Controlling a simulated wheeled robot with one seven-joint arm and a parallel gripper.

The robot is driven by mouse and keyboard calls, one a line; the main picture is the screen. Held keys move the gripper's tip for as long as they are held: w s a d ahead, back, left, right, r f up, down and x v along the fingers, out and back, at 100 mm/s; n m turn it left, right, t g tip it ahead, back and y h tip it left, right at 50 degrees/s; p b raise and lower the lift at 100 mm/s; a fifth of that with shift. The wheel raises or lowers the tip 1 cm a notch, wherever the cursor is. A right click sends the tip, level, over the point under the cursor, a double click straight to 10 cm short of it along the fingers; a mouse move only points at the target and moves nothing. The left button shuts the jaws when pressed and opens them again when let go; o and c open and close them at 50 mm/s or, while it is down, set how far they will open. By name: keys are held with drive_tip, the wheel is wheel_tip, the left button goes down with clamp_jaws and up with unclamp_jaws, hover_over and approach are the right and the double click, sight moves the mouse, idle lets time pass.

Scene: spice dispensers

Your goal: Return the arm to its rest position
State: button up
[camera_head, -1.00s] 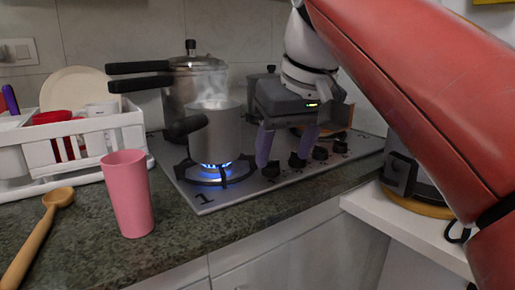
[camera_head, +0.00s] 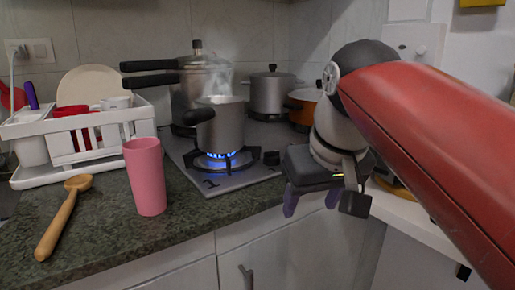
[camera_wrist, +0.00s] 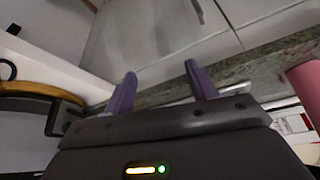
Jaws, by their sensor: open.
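My gripper (camera_head: 311,198) hangs in front of the counter's front edge, to the right of the lit burner, with its purple fingers pointing down. In the wrist view my gripper (camera_wrist: 157,90) has its two purple fingers apart with nothing between them. My red arm reaches in from the right side of the head view. The wrist view shows the cabinet fronts and the counter edge beyond the fingers.
A steaming pot (camera_head: 220,125) stands on the lit burner of the hob (camera_head: 235,182). A pink cup (camera_head: 146,178), a wooden spoon (camera_head: 62,218) and a white dish rack (camera_head: 105,125) are to the left. A white shelf (camera_head: 405,208) is at right.

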drive_tip(key=s+d+f+m, duration=0.1)
drive_tip(key=s+d+f, duration=0.1)
drive_tip(key=f, duration=0.5)
drive_tip(key=s+d+f+m, duration=0.1)
drive_tip(key=s+d+f, duration=0.1)
drive_tip(key=s+f, duration=0.2)
drive_tip(key=s+d+f+m+t+h, duration=0.1)
drive_tip(key=s+d+f, duration=0.2)
drive_tip(key=f, duration=0.7)
